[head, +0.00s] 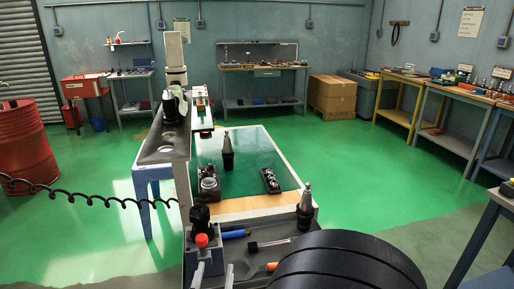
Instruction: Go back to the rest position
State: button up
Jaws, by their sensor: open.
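My gripper is not visible in the head view. A large black ribbed rounded shape (345,265) fills the lower right foreground and may be part of my arm. It hides part of the grey cart top (263,262) in front of me. On that top stand a dark tool holder with a pointed metal tip (306,212) and a black holder (200,218) beside a red knob (201,240). A blue-handled tool (235,234) lies between them.
Beyond is a glass-topped surface (255,160) with an upright tool holder (228,155) and small dark blocks. A red drum (25,145) stands left, a cardboard box (332,97) at the back, benches (455,92) right. Green floor (355,165) is open right of centre.

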aim_at(203, 241)
jog(key=w+a, duration=0.1)
jog(key=w, duration=0.2)
jog(key=w+a+n+y+p, duration=0.1)
jog(key=w+a, duration=0.1)
jog(key=w, duration=0.1)
jog(key=w+a+n+y, duration=0.1)
jog(key=w, duration=0.3)
jog(key=shift+a+f+t, duration=0.1)
jog(key=shift+a+t, duration=0.2)
jog(key=shift+w+m+h, duration=0.15)
jog(key=shift+m+h, duration=0.15)
jog(key=shift+h, duration=0.2)
jog(key=m+h, duration=0.3)
jog(key=h, duration=0.1)
jog(key=shift+h, duration=0.3)
jog(key=shift+m+g+h+p, duration=0.25)
jog(key=shift+m+g+h, duration=0.55)
jog(key=shift+h, duration=0.5)
jog(key=shift+m+g+h+p, duration=0.2)
jog(key=shift+m+g+h, duration=0.3)
jog(key=shift+m+h, duration=0.65)
jog(key=shift+h, duration=0.35)
jog(key=shift+d, duration=0.15)
